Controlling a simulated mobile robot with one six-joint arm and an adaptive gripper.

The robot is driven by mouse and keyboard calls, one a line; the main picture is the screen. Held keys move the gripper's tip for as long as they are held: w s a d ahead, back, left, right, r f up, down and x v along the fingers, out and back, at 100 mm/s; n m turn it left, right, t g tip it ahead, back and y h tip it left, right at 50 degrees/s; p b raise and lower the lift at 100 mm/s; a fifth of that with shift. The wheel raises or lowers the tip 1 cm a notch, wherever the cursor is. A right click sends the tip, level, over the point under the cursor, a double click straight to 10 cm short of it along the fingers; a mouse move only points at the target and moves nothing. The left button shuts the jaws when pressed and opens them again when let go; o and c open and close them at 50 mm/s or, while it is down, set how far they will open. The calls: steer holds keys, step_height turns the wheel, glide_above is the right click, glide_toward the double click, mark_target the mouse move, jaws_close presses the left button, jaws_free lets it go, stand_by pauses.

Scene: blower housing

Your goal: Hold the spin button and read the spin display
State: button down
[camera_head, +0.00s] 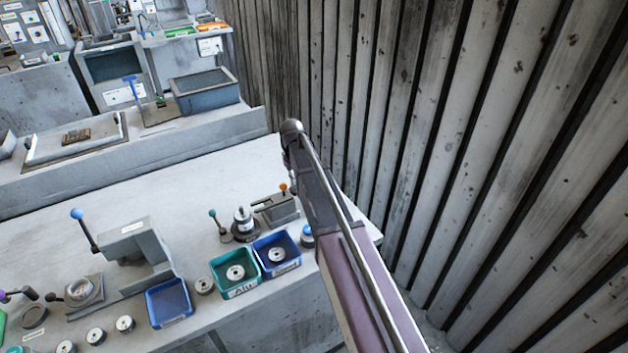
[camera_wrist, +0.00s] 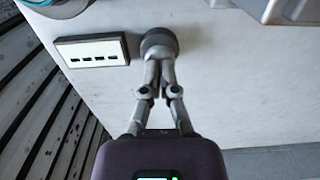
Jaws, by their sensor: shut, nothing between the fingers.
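In the wrist view, a dark round button (camera_wrist: 160,37) stands on the pale bench top. My gripper (camera_wrist: 159,60) is shut and empty, with its fingertips together at the near edge of the button. The tips overlap the button in the picture; I cannot tell whether they press it. To the left of the button is the spin display (camera_wrist: 92,51), a white panel in a dark frame. It shows a row of short dark dashes and no digits. In the head view, my arm covers the gripper, and I cannot make out the button or display there.
A ribbed grey wall (camera_head: 440,130) rises close to the right of the bench (camera_head: 150,195). A teal bin (camera_head: 236,291) and a blue bin (camera_head: 291,268) with round parts stand near the front edge. A lever press (camera_head: 135,245) stands further left.

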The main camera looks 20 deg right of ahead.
steer(key=shift+r+p, duration=2.85)
steer(key=shift+r, duration=0.25)
steer(key=shift+s, duration=0.1)
steer(key=s+m, duration=0.3)
steer(key=s, duration=2.3)
steer(key=shift+d, duration=0.35)
